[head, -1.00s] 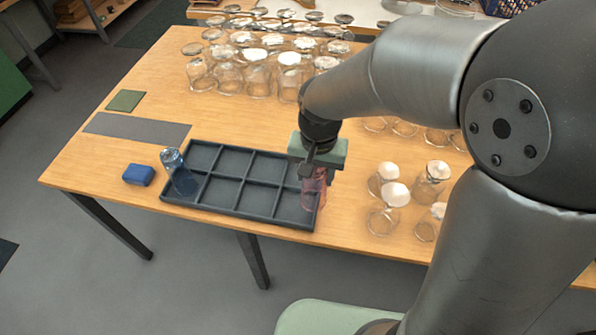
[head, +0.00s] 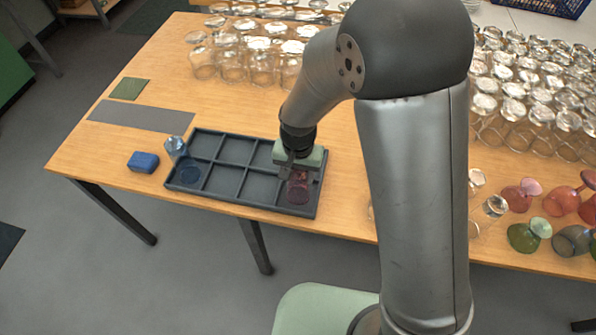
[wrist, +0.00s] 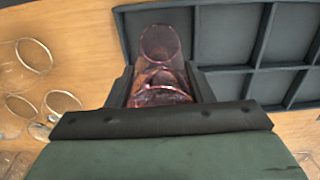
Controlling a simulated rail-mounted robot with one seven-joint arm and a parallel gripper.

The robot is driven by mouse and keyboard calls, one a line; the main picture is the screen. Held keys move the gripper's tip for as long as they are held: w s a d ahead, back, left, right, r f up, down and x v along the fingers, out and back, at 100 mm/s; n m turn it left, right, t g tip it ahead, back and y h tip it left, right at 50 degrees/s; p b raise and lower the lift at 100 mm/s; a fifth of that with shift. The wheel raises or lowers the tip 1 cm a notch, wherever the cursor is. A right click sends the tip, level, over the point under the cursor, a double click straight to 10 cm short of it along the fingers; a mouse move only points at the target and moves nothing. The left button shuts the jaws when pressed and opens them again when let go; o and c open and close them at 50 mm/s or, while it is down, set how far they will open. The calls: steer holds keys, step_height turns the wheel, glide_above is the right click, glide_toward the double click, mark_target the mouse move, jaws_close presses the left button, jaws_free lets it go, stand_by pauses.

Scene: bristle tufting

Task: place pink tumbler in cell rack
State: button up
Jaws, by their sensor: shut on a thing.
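The pink tumbler (head: 299,188) is clear pink glass. My gripper (head: 297,172) is shut on it, with one finger on each side of the glass. In the head view the tumbler is at the right front cell of the dark cell rack (head: 243,186). In the wrist view the tumbler (wrist: 160,65) stands out between the fingers (wrist: 160,88), over the end cell of the rack (wrist: 122,35). I cannot tell whether its base touches the cell floor. The other cells look empty.
A blue block (head: 143,162) lies left of the rack, with a grey strip (head: 140,115) and a green square (head: 127,89) behind it. Clear glasses (head: 262,68) crowd the back. The wood left of the rack is mostly clear.

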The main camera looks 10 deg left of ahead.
steer(key=shift+f, duration=0.2)
steer(key=o, duration=1.2)
steer(key=shift+r, duration=0.2)
step_height(320, 180, up, 12)
steer(key=shift+r+b, duration=0.1)
steer(key=shift+b, duration=0.45)
steer(key=s+d+r, duration=0.1)
steer(key=s+d, duration=0.5)
steer(key=d, duration=0.6)
steer(key=s+d+r, duration=0.2)
steer(key=s+d, duration=0.5)
steer(key=d, duration=0.5)
steer(key=shift+s+r+t, duration=0.15)
steer(key=shift+s+t, duration=0.15)
steer(key=shift+t, duration=0.1)
